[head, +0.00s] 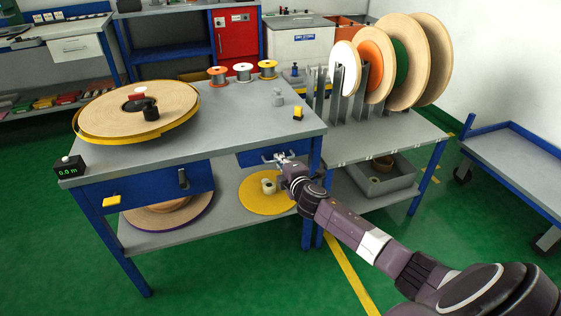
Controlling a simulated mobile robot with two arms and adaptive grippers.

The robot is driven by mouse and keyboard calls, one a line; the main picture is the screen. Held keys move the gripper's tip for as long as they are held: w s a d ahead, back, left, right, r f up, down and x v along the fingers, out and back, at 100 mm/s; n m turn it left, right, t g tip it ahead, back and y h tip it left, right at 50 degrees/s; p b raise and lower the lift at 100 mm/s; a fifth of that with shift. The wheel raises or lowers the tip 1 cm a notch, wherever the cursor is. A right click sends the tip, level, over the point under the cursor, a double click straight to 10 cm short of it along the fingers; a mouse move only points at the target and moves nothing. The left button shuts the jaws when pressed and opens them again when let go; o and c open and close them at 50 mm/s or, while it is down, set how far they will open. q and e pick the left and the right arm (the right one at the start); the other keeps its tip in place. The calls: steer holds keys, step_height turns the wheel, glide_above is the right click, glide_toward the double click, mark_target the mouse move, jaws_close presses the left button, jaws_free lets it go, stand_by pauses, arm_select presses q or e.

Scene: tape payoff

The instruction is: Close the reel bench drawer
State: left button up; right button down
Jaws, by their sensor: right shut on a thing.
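The reel bench (238,112) has a grey top and blue legs. Under its top at the right is a blue drawer front (254,157), partly hidden by my right gripper. My right gripper (279,159) is at this front, shut on what appears to be its handle, which the fingers mostly cover. The drawer front sits close under the tabletop edge; no drawer interior shows, and I cannot tell exactly how far out it stands. My left gripper is not in view.
A large tape reel (160,112) lies on the bench top, with small spools (243,72) behind. A blue panel (150,187) with a dark handle is at the left. A yellow disc (258,203) lies on the lower shelf. A reel rack (370,130) stands right.

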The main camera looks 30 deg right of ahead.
steer(key=c, duration=2.4)
jaws_free()
steer(key=shift+r, duration=0.1)
steer(key=shift+s, duration=0.1)
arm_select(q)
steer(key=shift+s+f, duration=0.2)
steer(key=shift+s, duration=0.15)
arm_select(e)
steer(key=v, duration=1.2)
